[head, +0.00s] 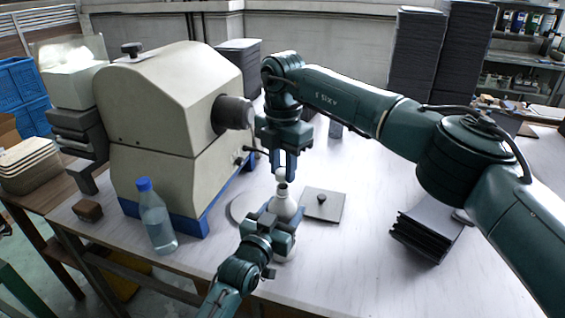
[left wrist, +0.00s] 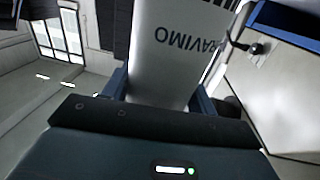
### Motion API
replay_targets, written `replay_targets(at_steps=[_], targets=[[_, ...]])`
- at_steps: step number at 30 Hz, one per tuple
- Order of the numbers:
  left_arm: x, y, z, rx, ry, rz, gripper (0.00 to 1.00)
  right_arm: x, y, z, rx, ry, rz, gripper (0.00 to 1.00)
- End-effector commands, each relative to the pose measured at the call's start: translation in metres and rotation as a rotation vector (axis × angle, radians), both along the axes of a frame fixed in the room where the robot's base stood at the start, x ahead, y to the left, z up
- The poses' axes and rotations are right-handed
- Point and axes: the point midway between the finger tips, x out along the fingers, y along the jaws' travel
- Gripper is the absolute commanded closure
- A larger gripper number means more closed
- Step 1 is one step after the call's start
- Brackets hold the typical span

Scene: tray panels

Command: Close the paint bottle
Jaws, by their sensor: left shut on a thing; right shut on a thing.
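The white paint bottle (head: 284,208) stands upright on the table, narrowing to a dark neck at its top. My left gripper (head: 279,224) comes in low from the front and is shut around the bottle's body. The left wrist view shows the bottle's pale side with dark printed letters (left wrist: 180,50) between the two fingers (left wrist: 160,95). My right gripper (head: 283,168) points down above the bottle and is shut on a small white cap (head: 281,174). The cap is right over the neck; I cannot tell whether they touch.
A large cream machine (head: 170,120) stands left of the bottle. A clear bottle with a blue cap (head: 157,222) stands at the front left. A stack of black trays (head: 428,230) is farther right.

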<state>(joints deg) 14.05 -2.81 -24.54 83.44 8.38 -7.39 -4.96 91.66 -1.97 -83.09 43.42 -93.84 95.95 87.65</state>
Motion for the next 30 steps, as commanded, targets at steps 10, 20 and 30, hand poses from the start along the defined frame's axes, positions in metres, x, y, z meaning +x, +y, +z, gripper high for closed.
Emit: replay_targets(at_steps=[10, 20, 30], targets=[[0.000, 0.000, 0.000, 0.001, 0.000, 0.000, 0.83, 0.000, 0.000, -0.002, 0.001, -0.001, 0.000, 0.97], [0.000, 0.000, 0.000, 0.001, 0.000, 0.000, 0.83, 0.000, 0.000, -0.009, 0.000, 0.000, 0.001, 0.97], [0.000, 0.000, 0.000, 0.001, 0.000, 0.000, 0.83, 0.000, 0.000, -0.020, 0.001, -0.001, 0.001, 0.97]])
